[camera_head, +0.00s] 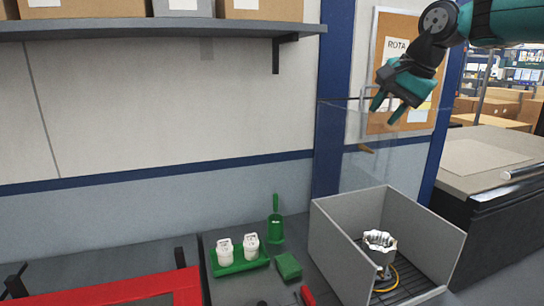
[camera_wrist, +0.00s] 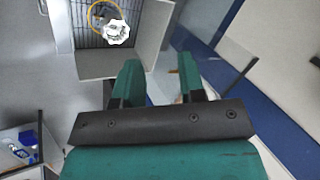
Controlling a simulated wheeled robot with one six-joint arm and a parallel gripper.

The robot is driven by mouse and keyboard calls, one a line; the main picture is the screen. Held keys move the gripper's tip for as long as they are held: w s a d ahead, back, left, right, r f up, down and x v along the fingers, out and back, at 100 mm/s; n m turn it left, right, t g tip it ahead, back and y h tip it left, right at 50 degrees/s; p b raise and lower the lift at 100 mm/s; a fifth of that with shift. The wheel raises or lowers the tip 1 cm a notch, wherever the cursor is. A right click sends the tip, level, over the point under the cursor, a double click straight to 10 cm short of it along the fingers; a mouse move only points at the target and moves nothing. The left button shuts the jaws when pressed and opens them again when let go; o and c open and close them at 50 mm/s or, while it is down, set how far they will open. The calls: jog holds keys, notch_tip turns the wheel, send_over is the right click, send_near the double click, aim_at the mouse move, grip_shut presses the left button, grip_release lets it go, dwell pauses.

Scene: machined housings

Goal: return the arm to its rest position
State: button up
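My gripper (camera_head: 386,108) is raised in the air at the upper right of the head view, on the end of my teal arm. Its two fingers are spread apart with nothing between them. In the wrist view the gripper (camera_wrist: 160,80) also shows as two teal fingers with a clear gap. It is above and apart from the grey open-topped box. A silver machined housing (camera_head: 380,246) sits upright in that box, and it also shows at the top of the wrist view (camera_wrist: 116,31).
The grey box (camera_head: 334,248) has a transparent panel (camera_head: 345,150) behind it. A green tray (camera_head: 240,267) holds two white containers (camera_head: 225,251), near a green brush (camera_head: 275,225). A red frame (camera_head: 120,290) lies at front left. A shelf (camera_head: 150,27) hangs above. A dark cabinet (camera_head: 495,215) stands right.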

jog(key=s+a+f+n+g+b, duration=0.1)
jog(key=s+a+f+n+b, duration=0.2)
jog(key=s+f, duration=0.7)
jog(key=s+a+f+n+g+b, duration=0.2)
jog(key=s+f+n+b, duration=0.3)
jog(key=s+f, duration=0.5)
jog(key=s+a+f+n+g+b, duration=0.1)
jog(key=s+a+f+n+b, duration=0.2)
jog(key=s+f+n, duration=0.4)
jog(key=s+f+b, duration=0.1)
jog(key=s+f, duration=0.2)
jog(key=s, duration=0.4)
jog(key=shift+s+a+g+y+b, duration=0.25)
jog(key=shift+a+g+y+b, duration=0.05)
jog(key=shift+a+y+b, duration=0.1)
jog(key=shift+d, duration=0.1)
